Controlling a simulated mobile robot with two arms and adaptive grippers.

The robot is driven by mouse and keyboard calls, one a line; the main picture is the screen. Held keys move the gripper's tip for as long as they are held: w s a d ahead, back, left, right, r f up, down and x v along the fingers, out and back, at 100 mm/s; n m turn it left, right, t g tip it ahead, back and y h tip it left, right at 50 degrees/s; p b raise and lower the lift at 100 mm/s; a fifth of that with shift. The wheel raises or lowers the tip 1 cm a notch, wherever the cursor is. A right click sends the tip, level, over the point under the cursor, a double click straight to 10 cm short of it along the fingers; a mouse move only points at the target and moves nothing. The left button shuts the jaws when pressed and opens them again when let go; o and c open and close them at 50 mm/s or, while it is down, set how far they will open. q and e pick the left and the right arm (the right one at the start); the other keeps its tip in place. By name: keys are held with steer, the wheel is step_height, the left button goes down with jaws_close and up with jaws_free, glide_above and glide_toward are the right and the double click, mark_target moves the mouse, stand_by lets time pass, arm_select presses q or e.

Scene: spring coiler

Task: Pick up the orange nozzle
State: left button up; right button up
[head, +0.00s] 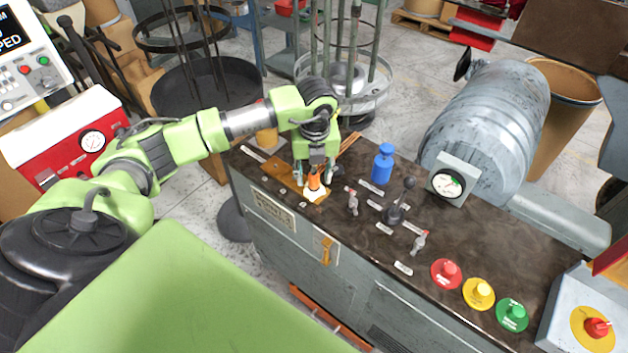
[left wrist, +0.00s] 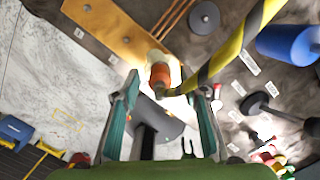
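The orange nozzle (head: 314,183) stands on a pale patch at the near left edge of the dark machine top. My left gripper (head: 314,173) reaches down over it, with a finger on either side. In the left wrist view the nozzle (left wrist: 160,76) shows between the tips of the two fingers of the left gripper (left wrist: 162,88). The fingers are apart, with visible gaps to the nozzle on both sides. Part of the nozzle is hidden by the gripper in the head view. My right gripper is not in view.
A blue bottle-shaped weight (head: 383,163) and a black-knobbed lever (head: 398,208) stand right of the nozzle. Red (head: 446,272), yellow and green buttons line the front edge. A yellow-black striped strip (left wrist: 235,45) crosses close to the nozzle in the left wrist view.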

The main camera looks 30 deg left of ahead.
arm_select(q)
steer(key=shift+w+f, duration=0.1)
steer(key=shift+f, duration=0.75)
jaws_close()
steer(key=shift+r, duration=0.15)
steer(key=shift+w+r, duration=0.1)
steer(key=shift+r, duration=0.45)
steer(key=s+d+r+b, duration=0.2)
steer(key=s+r, duration=0.4)
steer(key=s+d+r+b, duration=0.2)
steer(key=s+d+r, duration=0.1)
steer(key=s+r, duration=0.2)
steer(key=shift+s+d+r, duration=0.25)
steer(key=shift+s+r, duration=0.15)
steer(key=shift+s, duration=0.65)
